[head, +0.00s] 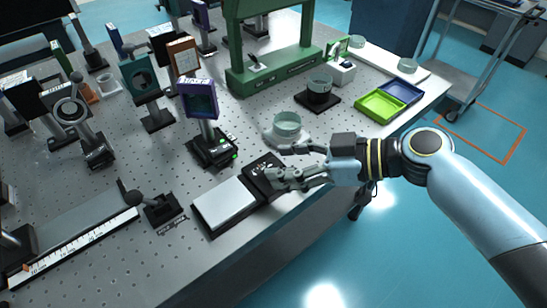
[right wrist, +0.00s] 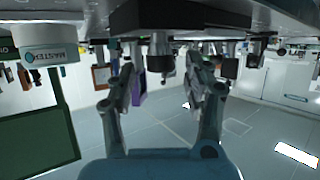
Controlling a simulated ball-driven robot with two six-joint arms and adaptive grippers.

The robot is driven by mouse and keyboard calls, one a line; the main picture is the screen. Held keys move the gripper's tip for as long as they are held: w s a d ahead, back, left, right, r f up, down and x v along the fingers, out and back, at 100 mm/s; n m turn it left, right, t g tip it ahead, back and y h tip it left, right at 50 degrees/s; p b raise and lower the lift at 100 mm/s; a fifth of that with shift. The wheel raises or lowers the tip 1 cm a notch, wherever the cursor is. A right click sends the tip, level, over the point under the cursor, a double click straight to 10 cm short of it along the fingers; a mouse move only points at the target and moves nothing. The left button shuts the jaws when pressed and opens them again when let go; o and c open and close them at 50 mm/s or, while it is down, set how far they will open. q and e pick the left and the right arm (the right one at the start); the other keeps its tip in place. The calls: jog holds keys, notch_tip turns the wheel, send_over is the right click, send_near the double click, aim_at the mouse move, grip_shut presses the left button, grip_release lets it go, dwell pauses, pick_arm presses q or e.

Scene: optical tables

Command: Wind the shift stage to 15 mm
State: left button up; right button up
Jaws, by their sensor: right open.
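At the front left of the table, a long stage with a white ruler scale (head: 75,246) lies along the edge. A small orange mark shows near the scale's left end; its reading is too small to tell. A black block with a ball-ended crank (head: 160,206) stands at the scale's right end, with a small label by it. My right gripper (head: 277,165) is open and empty over the black keypad unit, well to the right of the crank. In the right wrist view its fingers (right wrist: 160,72) are spread, with a dark body above them. My left gripper is out of view.
A pale flat plate (head: 227,204) adjoins the black keypad unit (head: 262,172), between gripper and crank. Green (head: 377,107) and blue trays lie right.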

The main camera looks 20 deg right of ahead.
jog(key=shift+x, duration=1.45)
grip_shut()
